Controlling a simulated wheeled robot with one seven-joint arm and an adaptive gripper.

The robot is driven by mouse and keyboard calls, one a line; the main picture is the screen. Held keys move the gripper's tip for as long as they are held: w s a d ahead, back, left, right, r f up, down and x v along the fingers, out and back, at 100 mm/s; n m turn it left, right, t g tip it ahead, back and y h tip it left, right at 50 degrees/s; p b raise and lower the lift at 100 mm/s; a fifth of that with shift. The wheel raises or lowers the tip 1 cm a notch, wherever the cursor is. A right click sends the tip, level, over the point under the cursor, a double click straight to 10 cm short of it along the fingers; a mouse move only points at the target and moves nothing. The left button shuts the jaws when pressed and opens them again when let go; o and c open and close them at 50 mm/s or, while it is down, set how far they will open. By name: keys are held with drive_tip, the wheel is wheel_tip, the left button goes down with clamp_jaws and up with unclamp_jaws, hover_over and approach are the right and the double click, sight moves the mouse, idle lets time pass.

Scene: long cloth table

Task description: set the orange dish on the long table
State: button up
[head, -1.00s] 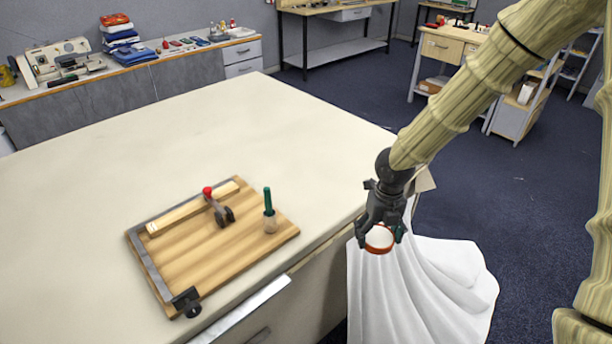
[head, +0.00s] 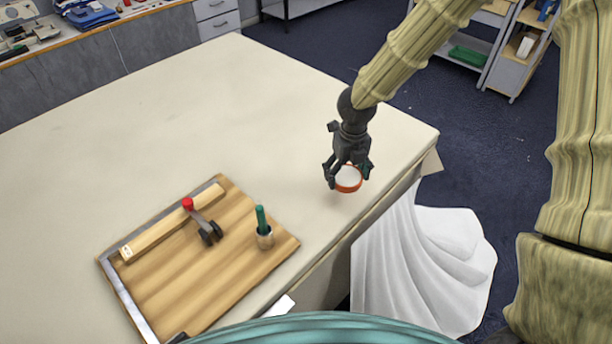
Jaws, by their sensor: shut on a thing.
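The orange dish (head: 348,186) is a small round dish with an orange rim and a pale inside. My gripper (head: 348,174) is shut on it, with a dark finger on either side. The dish shows over the right part of the long table (head: 230,120), near its right edge. I cannot tell whether the dish touches the cloth or hangs a little above it. The far side of the dish is partly hidden by the gripper.
A wooden board (head: 185,275) with a red-knobbed clamp (head: 200,218) and a green-handled tool in a holder (head: 264,232) lies at the table's front. White cloth (head: 415,270) hangs off the right side. The tabletop behind the dish is clear.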

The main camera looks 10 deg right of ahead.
drive_tip(key=p, duration=0.3)
hover_over(306, 187)
drive_tip(key=d, duration=0.2)
drive_tip(key=shift+s+a+f, duration=0.1)
drive_tip(key=shift+s+f, duration=0.35)
drive_tip(key=shift+w+a+f, duration=0.2)
drive_tip(key=shift+w+a, duration=0.1)
drive_tip(key=shift+a, duration=0.05)
drive_tip(key=shift+a+r, duration=0.1)
drive_tip(key=shift+a, duration=0.3)
drive_tip(key=shift+a+f+p, duration=0.2)
drive_tip(key=shift+p, duration=0.15)
wheel_tip(306, 187, down, 2)
drive_tip(key=shift+w+a+f+p, duration=0.1)
drive_tip(key=shift+w+p, duration=0.05)
drive_tip(key=shift+p, duration=0.35)
drive_tip(key=shift+f, duration=0.55)
drive_tip(key=shift+f, duration=0.1)
drive_tip(key=o, duration=1.5)
drive_tip(key=shift+c, duration=0.2)
